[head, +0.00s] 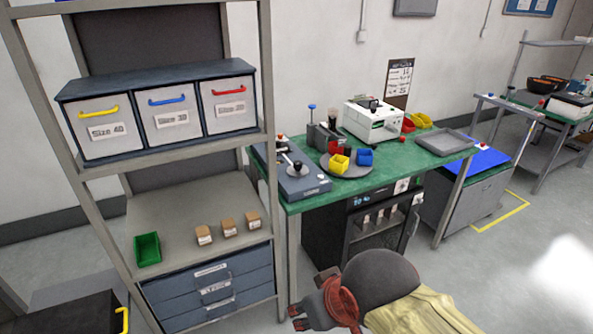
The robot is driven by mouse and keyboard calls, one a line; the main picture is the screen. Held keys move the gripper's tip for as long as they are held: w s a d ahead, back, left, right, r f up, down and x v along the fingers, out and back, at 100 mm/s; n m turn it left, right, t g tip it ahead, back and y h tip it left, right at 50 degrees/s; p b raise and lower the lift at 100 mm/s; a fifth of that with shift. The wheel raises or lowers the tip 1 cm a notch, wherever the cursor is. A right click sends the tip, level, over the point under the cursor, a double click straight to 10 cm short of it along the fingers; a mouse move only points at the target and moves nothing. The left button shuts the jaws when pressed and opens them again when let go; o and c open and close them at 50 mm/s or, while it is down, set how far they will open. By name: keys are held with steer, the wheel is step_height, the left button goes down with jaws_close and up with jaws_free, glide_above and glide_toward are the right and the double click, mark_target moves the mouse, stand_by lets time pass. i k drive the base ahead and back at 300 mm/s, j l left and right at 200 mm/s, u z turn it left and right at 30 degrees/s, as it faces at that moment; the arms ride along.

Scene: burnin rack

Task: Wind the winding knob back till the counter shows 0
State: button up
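No winding knob or counter can be made out for certain at this distance. A grey-blue bench device (303,186) with a round grey part and a dark knob-like top (297,168) sits at the left end of the green bench; I cannot tell whether this is the winding knob. A white boxy instrument (373,122) with a dark front panel stands further back on the bench; no digits are readable on it. My gripper (306,303) is low in front of the bench, apart from everything on it.
The green bench (420,172) also holds a round grey tray with yellow (339,164) and blue (365,157) bins, and a flat grey tray (444,142). A metal shelf rack (200,150) with drawers stands close on the left. The floor at right (500,270) is clear.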

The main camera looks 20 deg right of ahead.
mark_target(298, 169)
steer(key=i+l, duration=0.1)
steer(key=l, duration=0.3)
steer(key=i+l, duration=0.15)
steer(key=l, duration=0.3)
steer(key=i+l, duration=0.1)
steer(key=l, duration=0.3)
